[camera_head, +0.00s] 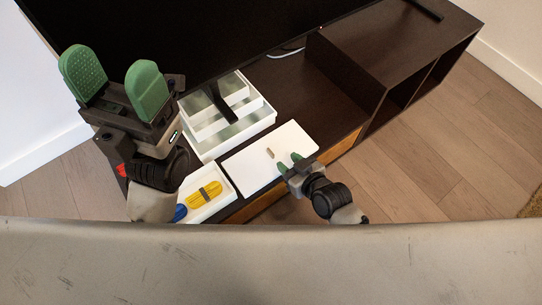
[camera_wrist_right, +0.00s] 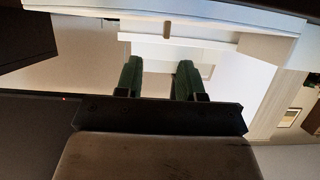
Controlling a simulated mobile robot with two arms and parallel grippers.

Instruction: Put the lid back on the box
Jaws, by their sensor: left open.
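The lid is a flat white panel (camera_head: 254,165) with a small brown knob; it appears to lie on the dark stand, right of the open white box (camera_head: 261,117). The box has inner compartments, and a dark bar hides part of it. My right gripper (camera_head: 290,162) is at the lid's front edge, a little short of the knob. In the right wrist view, its green fingers (camera_wrist_right: 160,68) are apart with nothing between them, and the knob (camera_wrist_right: 166,30) shows beyond the tips. My left gripper (camera_head: 113,72) is open and empty, raised at the upper left.
A white tray (camera_head: 222,199) holds a yellow item (camera_head: 204,194) and a blue one (camera_head: 180,212) in front of the box. A large black screen (camera_head: 200,30) stands behind. A dark shelf unit (camera_head: 390,55) is to the right. Bare stand top lies between lid and shelf.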

